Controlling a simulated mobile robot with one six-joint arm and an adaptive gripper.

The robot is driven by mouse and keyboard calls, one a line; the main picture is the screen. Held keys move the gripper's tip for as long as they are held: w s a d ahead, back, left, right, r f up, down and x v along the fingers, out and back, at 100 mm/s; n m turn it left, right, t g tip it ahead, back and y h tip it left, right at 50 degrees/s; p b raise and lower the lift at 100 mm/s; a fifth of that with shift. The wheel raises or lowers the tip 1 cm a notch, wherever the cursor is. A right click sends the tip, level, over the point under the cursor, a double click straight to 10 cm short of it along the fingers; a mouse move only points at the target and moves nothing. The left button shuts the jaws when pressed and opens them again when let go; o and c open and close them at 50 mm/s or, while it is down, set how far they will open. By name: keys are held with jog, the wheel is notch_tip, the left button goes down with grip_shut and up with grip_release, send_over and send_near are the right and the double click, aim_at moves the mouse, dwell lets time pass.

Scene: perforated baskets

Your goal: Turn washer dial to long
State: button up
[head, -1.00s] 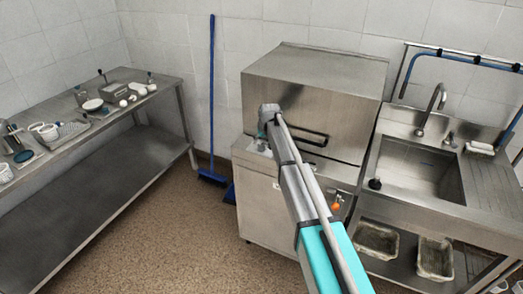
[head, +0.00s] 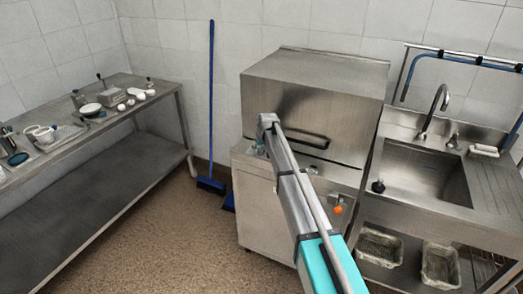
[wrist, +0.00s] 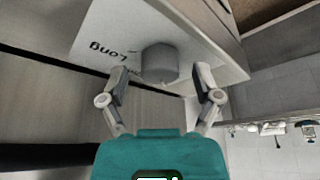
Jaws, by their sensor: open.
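The washer (head: 315,95) is a boxy steel machine against the back wall in the head view. Its grey round dial (wrist: 160,62) shows in the wrist view on a pale panel (wrist: 205,32). The word "Long" (wrist: 108,50) is printed upside down to the left of the dial. More lettering below it is partly hidden by the left finger. My gripper (wrist: 161,78) is open, one finger on each side of the dial, with visible gaps to it. In the head view my arm reaches the washer's front left and the gripper's fingers are hidden.
A steel table (head: 75,133) with dishes stands on the left. A sink (head: 425,172) with a tap is right of the washer, with bins (head: 440,264) below. A blue broom (head: 211,100) leans on the wall. An orange knob (head: 338,210) is on the washer's lower front. The middle floor is clear.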

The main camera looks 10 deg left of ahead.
grip_shut()
dwell(0.3)
jog(key=shift+m, duration=0.4)
jog(key=m+h, duration=0.2)
jog(key=m, duration=0.3)
jog(key=shift+a, duration=0.15)
jog(key=m+h, duration=0.1)
jog(key=m, duration=0.2)
jog(key=m+h, duration=0.1)
jog(key=m, duration=0.2)
jog(key=shift+g+h, duration=0.3)
jog(key=m+g, duration=0.1)
jog(key=m, duration=0.2)
jog(key=m+g+h, duration=0.1)
jog(key=m, duration=0.2)
jog(key=shift+w+a+m, duration=0.1)
jog(key=shift+w+m, duration=0.05)
jog(key=shift+m, duration=0.25)
jog(key=m+g, duration=0.1)
jog(key=m, duration=0.1)
jog(key=m+g, duration=0.1)
jog(key=m, duration=0.2)
jog(key=shift+h, duration=0.4)
jog(key=shift+m, duration=0.3)
